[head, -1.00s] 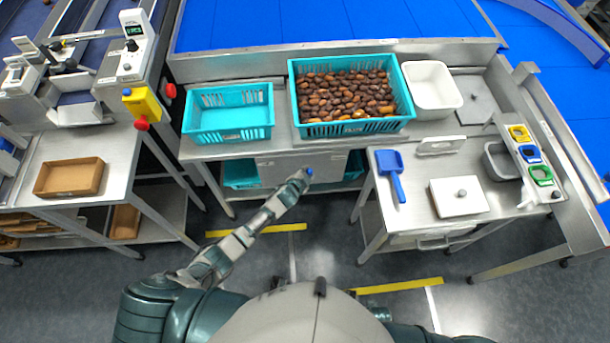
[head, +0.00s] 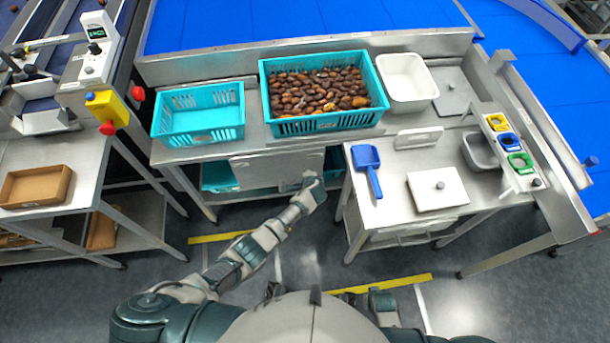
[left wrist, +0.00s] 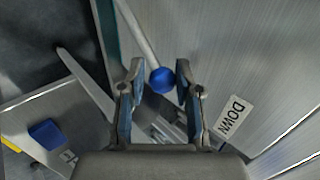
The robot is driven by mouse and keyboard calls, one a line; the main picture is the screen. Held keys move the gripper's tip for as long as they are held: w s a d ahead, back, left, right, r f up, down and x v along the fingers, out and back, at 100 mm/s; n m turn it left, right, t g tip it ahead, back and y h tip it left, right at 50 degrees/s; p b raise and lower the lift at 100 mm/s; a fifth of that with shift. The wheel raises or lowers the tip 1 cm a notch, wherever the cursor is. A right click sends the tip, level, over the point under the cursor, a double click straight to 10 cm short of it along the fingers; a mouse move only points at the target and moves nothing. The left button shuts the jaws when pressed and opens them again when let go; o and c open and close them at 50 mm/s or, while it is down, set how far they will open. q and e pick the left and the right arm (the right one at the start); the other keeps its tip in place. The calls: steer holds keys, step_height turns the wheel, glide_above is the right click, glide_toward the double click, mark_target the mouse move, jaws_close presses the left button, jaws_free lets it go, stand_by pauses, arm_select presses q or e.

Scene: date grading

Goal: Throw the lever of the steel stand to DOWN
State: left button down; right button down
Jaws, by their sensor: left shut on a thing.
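The steel stand's brushed plate (head: 262,170) hangs at the front of the middle table. The wrist view shows its face (left wrist: 250,50) with a DOWN label (left wrist: 233,116) right of my fingers. The lever is a pale rod (left wrist: 138,32) ending in a blue ball knob (left wrist: 162,80). My left gripper (left wrist: 160,82) has its fingers on either side of the knob, closed on it. In the head view my left gripper (head: 312,184) is at the plate's right end and hides the knob. My right gripper is not clearly seen.
A teal crate of dates (head: 377,112), an empty teal crate (head: 158,128) and a white tub (head: 432,88) stand on the table above. Open floor lies in front.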

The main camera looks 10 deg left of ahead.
arm_select(q)
steer(key=shift+w+r, duration=0.25)
steer(key=c, duration=1.2)
jaws_free()
steer(key=o, duration=0.3)
steer(key=shift+w+f, duration=0.1)
steer(key=shift+f, duration=0.2)
steer(key=v, duration=1.2)
steer(key=shift+d, duration=0.15)
